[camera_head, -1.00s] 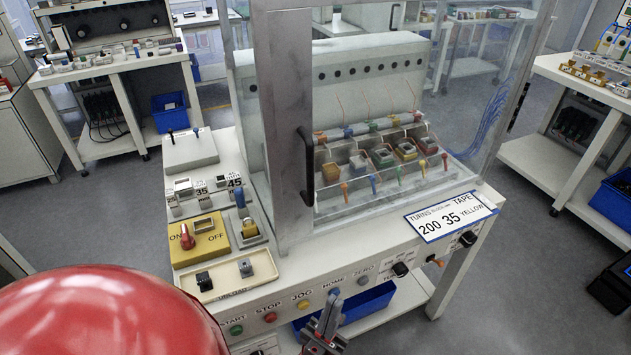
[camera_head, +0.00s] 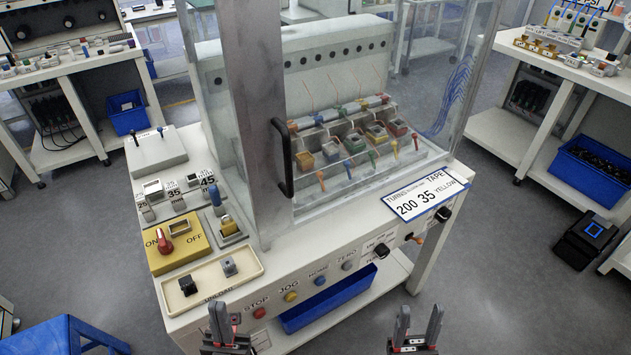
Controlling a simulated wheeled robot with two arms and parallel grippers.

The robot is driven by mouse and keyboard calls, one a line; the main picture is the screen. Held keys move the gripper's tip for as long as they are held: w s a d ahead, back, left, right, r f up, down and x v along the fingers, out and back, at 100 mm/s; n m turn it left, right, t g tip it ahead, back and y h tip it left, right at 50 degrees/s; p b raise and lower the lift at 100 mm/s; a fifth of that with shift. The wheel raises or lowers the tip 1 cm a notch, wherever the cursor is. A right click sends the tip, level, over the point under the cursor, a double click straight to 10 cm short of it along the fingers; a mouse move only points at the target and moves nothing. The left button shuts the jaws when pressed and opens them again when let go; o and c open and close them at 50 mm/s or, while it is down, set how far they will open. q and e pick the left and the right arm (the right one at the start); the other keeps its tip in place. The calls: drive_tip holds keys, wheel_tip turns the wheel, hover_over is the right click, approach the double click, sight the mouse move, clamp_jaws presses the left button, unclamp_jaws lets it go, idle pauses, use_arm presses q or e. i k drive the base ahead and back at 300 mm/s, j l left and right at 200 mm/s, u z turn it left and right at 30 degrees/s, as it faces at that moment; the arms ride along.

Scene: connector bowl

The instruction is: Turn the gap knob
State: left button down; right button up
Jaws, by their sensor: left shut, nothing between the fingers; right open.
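The machine's white front panel (camera_head: 330,262) carries two black knobs, one nearer the middle (camera_head: 382,250) and one further right (camera_head: 444,214). Their small labels are too blurred to tell which is the gap knob. An orange lever (camera_head: 417,239) sits between them. My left gripper (camera_head: 226,318) is shut and empty, in front of the panel's left end by the stop button. My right gripper (camera_head: 418,322) is open and empty, below the knobs in the picture and apart from them.
A white card (camera_head: 425,195) reads 200, 35, yellow. Buttons (camera_head: 291,296) line the panel's left half. A blue bin (camera_head: 330,300) is under the panel. A glass guard with a black handle (camera_head: 283,160) stands above. A blue stool (camera_head: 65,338) is at lower left.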

sight(443, 215)
drive_tip(key=i+l+z, duration=0.7)
